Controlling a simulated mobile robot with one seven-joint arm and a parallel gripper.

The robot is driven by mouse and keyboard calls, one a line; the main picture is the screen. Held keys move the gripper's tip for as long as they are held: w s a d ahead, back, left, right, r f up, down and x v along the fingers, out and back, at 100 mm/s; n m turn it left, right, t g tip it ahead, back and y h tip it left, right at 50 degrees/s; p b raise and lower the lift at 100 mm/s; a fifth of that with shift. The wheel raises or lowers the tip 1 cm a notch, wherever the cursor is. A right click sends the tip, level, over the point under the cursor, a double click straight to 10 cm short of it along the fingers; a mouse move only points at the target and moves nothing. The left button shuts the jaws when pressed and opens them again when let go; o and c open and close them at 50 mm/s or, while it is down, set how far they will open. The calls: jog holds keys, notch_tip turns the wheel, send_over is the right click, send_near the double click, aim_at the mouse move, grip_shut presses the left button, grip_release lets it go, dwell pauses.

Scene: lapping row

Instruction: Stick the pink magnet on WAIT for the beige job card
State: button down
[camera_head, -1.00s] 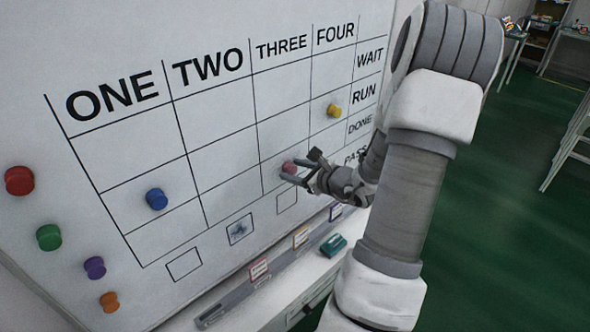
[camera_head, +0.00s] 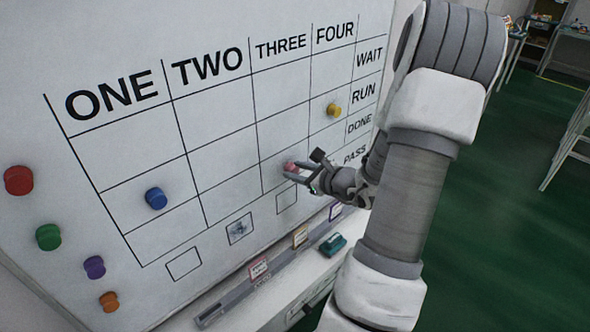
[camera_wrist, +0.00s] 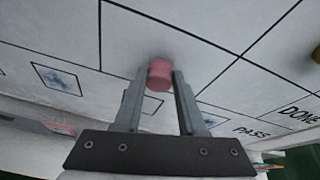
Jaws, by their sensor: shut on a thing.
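The pink magnet (camera_head: 291,168) is at the lower part of column THREE on the whiteboard (camera_head: 215,110). My gripper (camera_head: 298,170) is shut on it. In the wrist view the magnet (camera_wrist: 160,75) sits between the tips of my two fingers (camera_wrist: 160,84), close to the board; I cannot tell whether it touches. The WAIT label (camera_head: 370,57) is the top row label at the grid's right side. A card with a tan edge (camera_head: 300,237), probably the beige job card, stands in the rail below the board; its writing is too small to read.
A blue magnet (camera_head: 156,198) is in column ONE and a yellow one (camera_head: 334,110) in column FOUR. Red (camera_head: 18,181), green (camera_head: 48,237), purple (camera_head: 94,267) and orange (camera_head: 109,302) magnets are left of the grid. A teal block (camera_head: 333,245) lies on the ledge.

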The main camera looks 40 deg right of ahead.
jog(key=shift+s, duration=1.05)
jog(key=shift+s, duration=0.15)
jog(key=shift+s+d, duration=0.15)
jog(key=shift+s, duration=1.3)
jog(key=shift+s+d, duration=0.15)
jog(key=shift+s, duration=1.3)
